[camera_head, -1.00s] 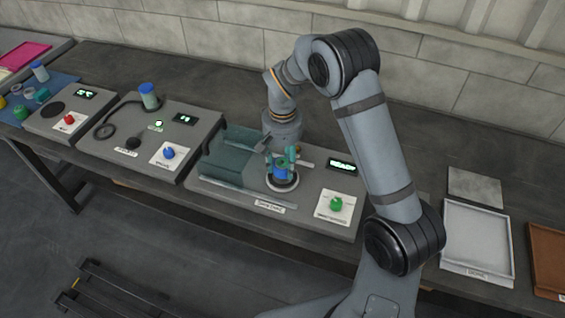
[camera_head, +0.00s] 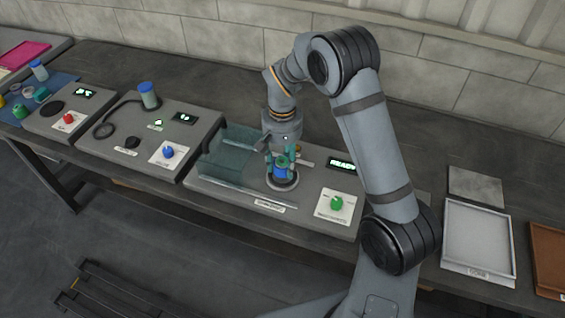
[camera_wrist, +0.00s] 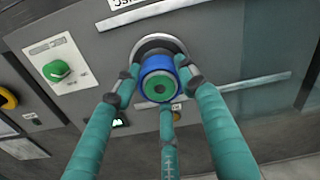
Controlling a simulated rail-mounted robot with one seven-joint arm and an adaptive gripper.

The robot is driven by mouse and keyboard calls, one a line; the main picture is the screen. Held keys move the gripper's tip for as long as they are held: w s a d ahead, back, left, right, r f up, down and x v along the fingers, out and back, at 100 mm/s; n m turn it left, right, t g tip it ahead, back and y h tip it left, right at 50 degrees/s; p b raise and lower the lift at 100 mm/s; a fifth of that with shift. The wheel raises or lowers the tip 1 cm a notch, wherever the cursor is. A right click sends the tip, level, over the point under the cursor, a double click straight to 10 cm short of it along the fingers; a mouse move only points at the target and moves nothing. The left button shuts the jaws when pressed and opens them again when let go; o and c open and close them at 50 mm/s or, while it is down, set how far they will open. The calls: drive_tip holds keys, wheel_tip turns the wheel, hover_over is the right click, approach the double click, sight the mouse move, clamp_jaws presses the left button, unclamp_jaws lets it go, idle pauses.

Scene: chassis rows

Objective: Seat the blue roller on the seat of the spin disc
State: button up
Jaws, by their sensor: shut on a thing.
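The blue roller (camera_head: 280,172), a short blue cylinder with a green core, is upright over the spin disc (camera_head: 283,187), a round pale-rimmed plate on the grey console. In the wrist view the roller (camera_wrist: 157,84) covers most of the disc (camera_wrist: 160,43), including its seat. I cannot tell whether the roller touches the seat or is just above it. My gripper (camera_head: 280,160) has teal fingers and points down from above. In the wrist view its fingers (camera_wrist: 160,85) are shut around the roller.
A clear teal-tinted guard (camera_head: 232,150) stands left of the disc. A READY display (camera_head: 342,164) and a green knob (camera_head: 336,203) are to the right. A console with a blue knob (camera_head: 168,153) stands farther left. A white tray (camera_head: 478,240) lies at far right.

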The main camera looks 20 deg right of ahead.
drive_tip(key=shift+f+b, duration=1)
drive_tip(key=shift+f, duration=0.05)
idle(0.4)
drive_tip(key=o, duration=1.3)
wheel_tip(320, 180, up, 12)
drive_tip(key=shift+r, duration=0.1)
idle(0.4)
wheel_tip(320, 180, down, 12)
drive_tip(key=shift+f, duration=0.1)
drive_tip(key=shift+r+p, duration=0.4)
drive_tip(key=shift+f+b, duration=0.1)
drive_tip(key=shift+b, duration=0.2)
